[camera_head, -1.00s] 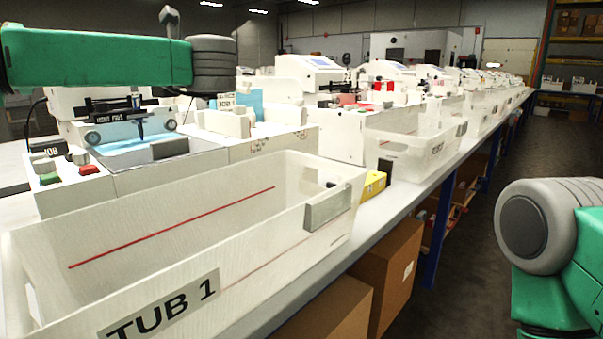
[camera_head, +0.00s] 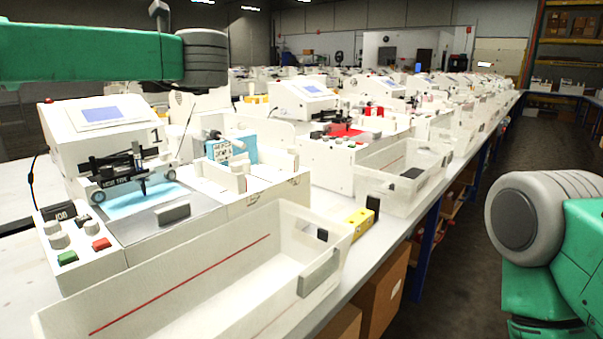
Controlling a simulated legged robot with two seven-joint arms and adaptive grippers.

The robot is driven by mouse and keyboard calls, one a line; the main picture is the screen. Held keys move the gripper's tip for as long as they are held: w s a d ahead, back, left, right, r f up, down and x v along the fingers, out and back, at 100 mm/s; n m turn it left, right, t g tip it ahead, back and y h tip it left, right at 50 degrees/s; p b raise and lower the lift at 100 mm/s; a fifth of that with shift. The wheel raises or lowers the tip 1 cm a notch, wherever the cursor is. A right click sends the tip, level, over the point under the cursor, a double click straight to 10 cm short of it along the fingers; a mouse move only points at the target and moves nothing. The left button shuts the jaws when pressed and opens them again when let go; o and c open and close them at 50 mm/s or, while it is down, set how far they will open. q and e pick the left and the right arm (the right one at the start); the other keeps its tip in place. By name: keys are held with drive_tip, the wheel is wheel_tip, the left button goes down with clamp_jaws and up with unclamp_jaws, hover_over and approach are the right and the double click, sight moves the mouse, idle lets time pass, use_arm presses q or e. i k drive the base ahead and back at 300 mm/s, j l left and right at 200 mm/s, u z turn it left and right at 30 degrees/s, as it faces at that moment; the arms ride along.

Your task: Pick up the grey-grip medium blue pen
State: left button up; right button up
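A dark blue pen (camera_head: 142,187) stands upright in the carriage of the nearest plotter (camera_head: 100,125), its tip over a light blue sheet (camera_head: 135,199). I cannot make out a grey grip on it, so I cannot tell if it is the task's pen. My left arm, green with a grey joint, crosses the upper left. My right arm, also green and grey, is at the lower right. Neither gripper shows in the view.
A white tub (camera_head: 190,290) with a red line stands in front of the plotter. A yellow block (camera_head: 359,222) and a second tub (camera_head: 404,203) are to its right. More plotters recede along the bench. A dark floor aisle (camera_head: 470,190) is at the right.

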sight(138, 165)
drive_tip(key=k+l, duration=0.1)
drive_tip(key=l, duration=0.25)
drive_tip(key=k+l, duration=0.1)
drive_tip(key=l, duration=0.2)
drive_tip(key=k+l, duration=0.15)
drive_tip(key=l, duration=0.2)
drive_tip(key=k+l, duration=0.1)
drive_tip(key=l, duration=0.2)
